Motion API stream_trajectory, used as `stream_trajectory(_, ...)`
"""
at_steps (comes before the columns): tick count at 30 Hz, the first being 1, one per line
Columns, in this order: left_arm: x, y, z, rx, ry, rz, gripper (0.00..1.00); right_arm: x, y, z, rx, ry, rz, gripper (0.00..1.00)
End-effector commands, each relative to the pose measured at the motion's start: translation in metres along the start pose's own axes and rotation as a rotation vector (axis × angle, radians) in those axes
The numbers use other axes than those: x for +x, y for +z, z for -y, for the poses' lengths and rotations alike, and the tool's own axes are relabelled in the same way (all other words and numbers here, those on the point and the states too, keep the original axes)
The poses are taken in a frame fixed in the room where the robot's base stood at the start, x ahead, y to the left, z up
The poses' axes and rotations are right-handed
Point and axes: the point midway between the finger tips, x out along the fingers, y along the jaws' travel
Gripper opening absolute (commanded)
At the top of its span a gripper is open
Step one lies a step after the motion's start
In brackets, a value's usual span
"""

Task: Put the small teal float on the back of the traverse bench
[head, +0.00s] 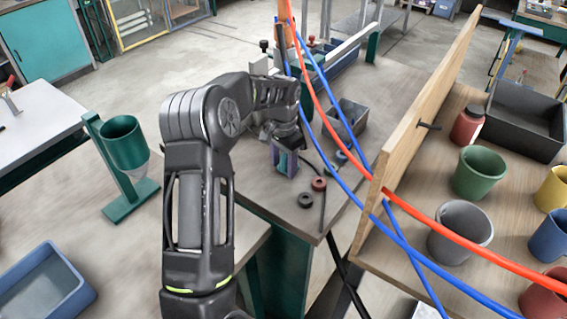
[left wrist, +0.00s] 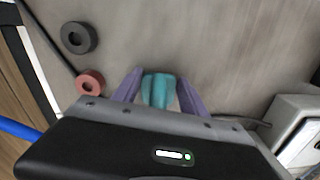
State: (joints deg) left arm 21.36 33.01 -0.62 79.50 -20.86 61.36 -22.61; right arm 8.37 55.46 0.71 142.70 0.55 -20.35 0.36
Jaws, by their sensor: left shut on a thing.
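My left gripper (head: 286,166) is low over the front part of a bench (head: 258,193) with a grey-brown top and teal legs. Its purple fingers are shut on a small teal float, which shows between the fingertips in the left wrist view (left wrist: 158,90); there the gripper (left wrist: 160,96) points at the bench top. I cannot tell whether the float touches the top. In the head view my fingers mostly hide the float. The back of the bench lies farther away, partly hidden by my arm and hoses. My right gripper is not in view.
A red ring (head: 319,184) and a dark ring (head: 305,200) lie right of the gripper. A grey bin (head: 346,118) stands behind. Blue and orange hoses (head: 334,120) cross in front. An upright wooden board (head: 425,125) edges the table of cups at right.

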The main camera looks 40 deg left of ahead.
Motion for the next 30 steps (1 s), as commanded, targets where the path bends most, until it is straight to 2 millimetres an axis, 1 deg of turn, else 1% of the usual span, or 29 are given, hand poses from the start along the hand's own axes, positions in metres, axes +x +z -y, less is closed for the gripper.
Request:
stream_trajectory(1,0.002,0.0,0.0,0.0,0.0,0.0,0.51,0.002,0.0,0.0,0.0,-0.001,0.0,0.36)
stream_trajectory(9,0.001,0.0,0.0,0.0,0.0,0.001,0.73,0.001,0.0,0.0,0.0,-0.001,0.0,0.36)
stream_trajectory(16,0.001,0.0,0.0,0.0,0.0,0.001,0.73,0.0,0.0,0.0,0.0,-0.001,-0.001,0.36)
stream_trajectory(19,-0.003,0.0,0.0,0.0,0.0,0.0,0.73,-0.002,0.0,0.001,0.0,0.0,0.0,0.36)
stream_trajectory(21,-0.006,0.0,0.0,0.0,0.0,0.0,0.73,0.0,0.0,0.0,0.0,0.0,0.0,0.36)
stream_trajectory(23,-0.012,-0.001,0.0,0.0,-0.001,-0.002,0.73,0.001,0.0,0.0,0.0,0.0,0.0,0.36)
stream_trajectory(26,-0.027,-0.001,0.0,0.0,-0.002,-0.003,0.73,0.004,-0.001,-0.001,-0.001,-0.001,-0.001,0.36)
stream_trajectory(30,-0.056,-0.001,0.0,0.001,-0.002,-0.004,0.73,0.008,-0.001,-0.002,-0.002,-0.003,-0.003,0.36)
